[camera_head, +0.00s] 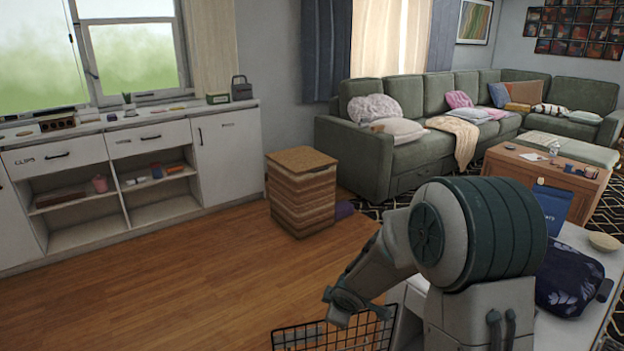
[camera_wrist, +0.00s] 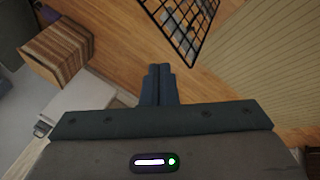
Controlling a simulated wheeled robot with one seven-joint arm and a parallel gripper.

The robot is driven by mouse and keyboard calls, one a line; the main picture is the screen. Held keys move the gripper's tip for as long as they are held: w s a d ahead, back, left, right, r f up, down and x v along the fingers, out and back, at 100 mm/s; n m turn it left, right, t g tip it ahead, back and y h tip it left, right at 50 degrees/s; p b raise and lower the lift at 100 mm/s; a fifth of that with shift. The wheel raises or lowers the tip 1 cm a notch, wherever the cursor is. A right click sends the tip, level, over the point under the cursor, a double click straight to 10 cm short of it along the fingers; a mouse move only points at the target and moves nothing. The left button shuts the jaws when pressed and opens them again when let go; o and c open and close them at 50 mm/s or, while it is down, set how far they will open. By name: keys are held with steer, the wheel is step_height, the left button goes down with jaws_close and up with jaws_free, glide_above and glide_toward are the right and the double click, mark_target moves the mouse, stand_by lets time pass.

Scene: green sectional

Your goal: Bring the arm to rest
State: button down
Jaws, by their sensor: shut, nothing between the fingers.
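My gripper (camera_wrist: 159,70) shows in the wrist view with its two dark fingers together and nothing between them. It points out over the wooden floor. In the head view my arm bends down at the lower right, and its lower end is above or beside a black wire basket (camera_head: 288,336) at the bottom edge. I cannot tell whether they touch. The fingers are not clear in the head view. The wire basket also shows in the wrist view (camera_wrist: 172,27), beyond the fingers and apart from them in the picture.
A striped wicker hamper (camera_head: 302,195) stands on the open wooden floor (camera_head: 190,275). A white cabinet (camera_head: 228,160) lines the left wall. A dark patterned bag (camera_head: 570,278) and a bowl (camera_head: 604,242) are on a white surface at right. A green sofa (camera_head: 420,150) is behind.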

steer(key=s+d+r+m+h+p, duration=0.1)
steer(key=s+d+r+m+p, duration=0.15)
steer(key=r, duration=0.35)
steer(key=s+d+r+m+g+h+p, duration=0.1)
steer(key=s+d+r+m, duration=0.2)
steer(key=s+d+r, duration=0.15)
steer(key=s+d+r+m+h+p, duration=0.1)
steer(key=s+d+r+m+p, duration=0.15)
steer(key=r, duration=0.35)
steer(key=s+r+m+g+p, duration=0.1)
steer(key=s+r+m+p, duration=0.1)
steer(key=s+r, duration=0.3)
steer(key=s+r+m+g+y+p, duration=0.1)
steer(key=s+r+m, duration=0.3)
steer(key=s, duration=0.7)
steer(key=shift+s+a+r+m+p, duration=0.2)
steer(key=shift+s+r+m+p, duration=0.15)
steer(key=shift+p, duration=0.25)
